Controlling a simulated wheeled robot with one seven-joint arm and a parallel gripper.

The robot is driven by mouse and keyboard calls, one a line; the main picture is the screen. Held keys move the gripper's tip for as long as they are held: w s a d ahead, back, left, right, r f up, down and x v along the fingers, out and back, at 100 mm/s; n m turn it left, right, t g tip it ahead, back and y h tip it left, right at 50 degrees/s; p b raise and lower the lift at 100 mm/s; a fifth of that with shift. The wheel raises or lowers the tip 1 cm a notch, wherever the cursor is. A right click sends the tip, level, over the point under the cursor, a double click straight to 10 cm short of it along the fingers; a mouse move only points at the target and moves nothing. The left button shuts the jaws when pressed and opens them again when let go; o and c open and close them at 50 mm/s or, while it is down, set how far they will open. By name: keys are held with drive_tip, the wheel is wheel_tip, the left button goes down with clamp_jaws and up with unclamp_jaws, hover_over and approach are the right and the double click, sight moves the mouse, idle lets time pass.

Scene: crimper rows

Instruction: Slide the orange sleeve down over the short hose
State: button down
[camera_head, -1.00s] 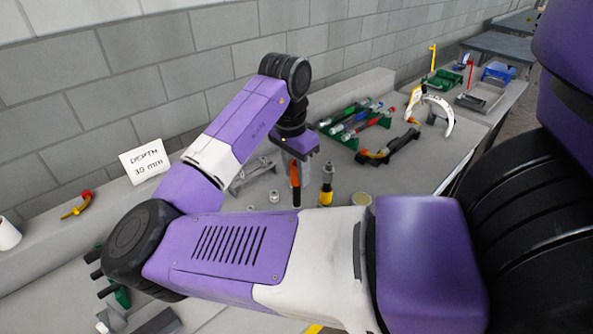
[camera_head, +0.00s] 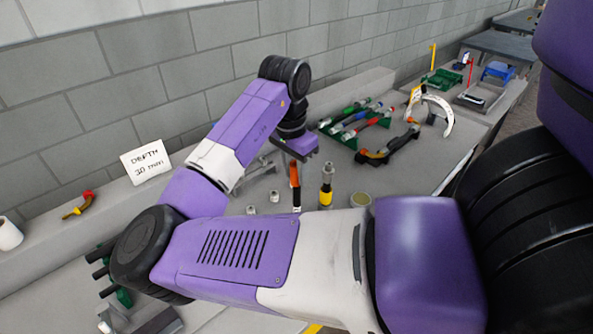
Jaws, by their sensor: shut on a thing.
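My gripper (camera_head: 295,158) hangs over the bench with its jaws shut on the orange sleeve (camera_head: 295,174), which is upright. The short hose (camera_head: 296,197) shows as a dark piece directly below the sleeve, with a pale lower end near the bench. How far the sleeve overlaps the hose is too small to tell. The fingertips are small and partly hidden by the gripper body.
An upright fitting with a yellow band (camera_head: 326,190) stands close to the right of the sleeve. Small metal rings (camera_head: 274,197) lie to the left. A green rack (camera_head: 350,137) with coloured tools and a black curved tool (camera_head: 390,147) lie behind.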

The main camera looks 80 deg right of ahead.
sight(294, 189)
drive_tip(key=shift+f+b, duration=4.1)
drive_tip(key=shift+f, duration=2.45)
drive_tip(key=c, duration=0.9)
unclamp_jaws()
drive_tip(key=shift+r, duration=0.1)
drive_tip(key=shift+w+a+r, duration=0.1)
drive_tip(key=shift+a+r, duration=0.1)
drive_tip(key=shift+r, duration=1.75)
drive_tip(key=shift+w+a+r, duration=0.1)
drive_tip(key=shift+a+r, duration=0.1)
drive_tip(key=shift+r, duration=1.7)
